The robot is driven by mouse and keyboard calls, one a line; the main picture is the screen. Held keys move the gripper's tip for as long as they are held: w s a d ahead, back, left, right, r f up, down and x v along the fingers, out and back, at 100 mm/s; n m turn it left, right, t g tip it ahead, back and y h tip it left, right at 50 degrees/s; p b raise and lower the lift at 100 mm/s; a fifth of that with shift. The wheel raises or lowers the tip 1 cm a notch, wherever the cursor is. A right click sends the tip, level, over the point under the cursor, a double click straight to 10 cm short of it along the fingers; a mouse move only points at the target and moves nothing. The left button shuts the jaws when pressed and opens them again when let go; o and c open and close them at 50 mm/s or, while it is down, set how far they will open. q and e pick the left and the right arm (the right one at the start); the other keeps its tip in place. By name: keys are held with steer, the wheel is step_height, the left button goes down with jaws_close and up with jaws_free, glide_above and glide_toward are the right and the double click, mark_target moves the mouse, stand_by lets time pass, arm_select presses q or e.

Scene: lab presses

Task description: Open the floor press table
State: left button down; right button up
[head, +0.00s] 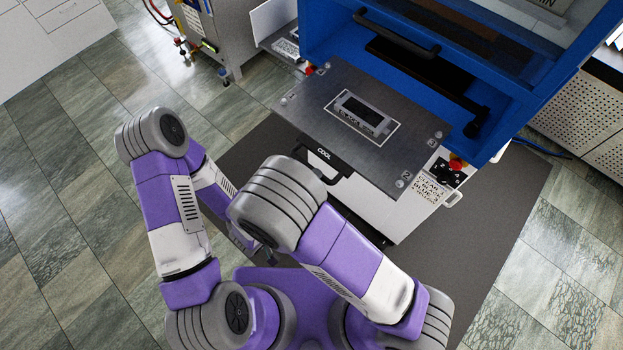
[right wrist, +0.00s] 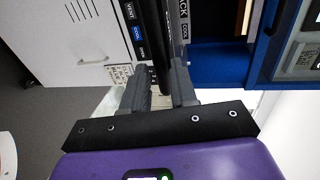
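The floor press (head: 390,20) is the blue machine at the upper middle of the head view. Its grey table plate (head: 300,97) sticks out of the blue frame toward me, with a labelled block on it. A black handle (head: 335,177) is on the table's front edge, beside a "COOL" label. In the right wrist view the black bar (right wrist: 156,35) passes between the two fingers of my right gripper (right wrist: 161,80), which sit close on both sides of it. In the head view my right arm hides most of that gripper. My left gripper (head: 265,254) is low, mostly hidden, away from the table.
The white press base (head: 400,215) below the table has a red button (head: 457,163) and a label. A dark mat (head: 500,220) lies under it. A grey machine (head: 215,35) stands at the upper left, perforated cabinets (head: 580,110) at the right. The tiled floor at the left is clear.

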step_height(320, 180, up, 10)
stand_by(0.5)
steer(key=shift+s, duration=0.1)
stand_by(0.4)
